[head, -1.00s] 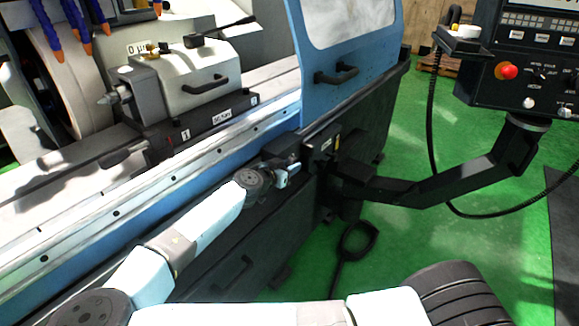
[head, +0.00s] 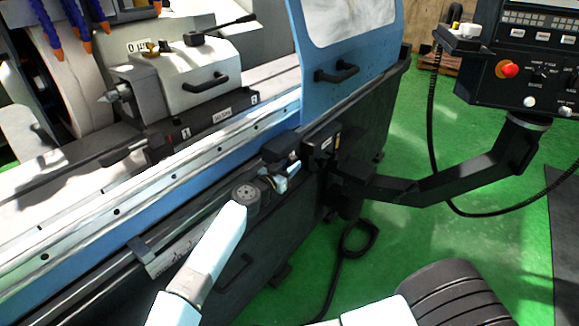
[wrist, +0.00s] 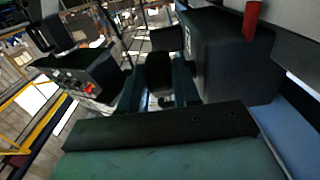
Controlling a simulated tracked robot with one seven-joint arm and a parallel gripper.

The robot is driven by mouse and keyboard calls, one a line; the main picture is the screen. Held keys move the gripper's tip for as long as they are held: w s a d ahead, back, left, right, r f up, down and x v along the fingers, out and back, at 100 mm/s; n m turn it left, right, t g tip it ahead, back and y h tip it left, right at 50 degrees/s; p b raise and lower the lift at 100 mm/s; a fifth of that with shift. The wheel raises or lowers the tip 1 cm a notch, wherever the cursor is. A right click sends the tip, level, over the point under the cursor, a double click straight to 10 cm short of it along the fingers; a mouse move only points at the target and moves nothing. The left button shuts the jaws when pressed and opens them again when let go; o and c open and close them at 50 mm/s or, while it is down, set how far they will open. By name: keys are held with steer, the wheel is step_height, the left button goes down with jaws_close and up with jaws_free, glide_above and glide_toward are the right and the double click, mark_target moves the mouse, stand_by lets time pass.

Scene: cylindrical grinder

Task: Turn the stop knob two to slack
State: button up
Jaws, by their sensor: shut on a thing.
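My gripper (head: 293,169) is at the front of the blue and black machine, beside a small black block (head: 280,148) and left of a black box (head: 322,146) with a small label. In the wrist view my gripper (wrist: 158,88) has one dark finger on each side of a dark, round-ended piece (wrist: 158,70), and is shut on it. This piece appears to be the stop knob. No number or mark on it is readable, so I cannot tell its setting. In the head view my wrist and the machine parts hide it.
A control panel (head: 525,60) with a red button hangs on a black arm (head: 440,187) at the right. The blue door (head: 345,45) with its handle stands above my gripper. A red pin (wrist: 251,18) stands out in the wrist view. Green floor (head: 420,240) is open at right.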

steer(key=shift+a+f, duration=0.1)
steer(key=shift+f, duration=0.05)
steer(key=o, duration=0.7)
steer(key=v, duration=1.3)
steer(key=shift+s+a, duration=0.2)
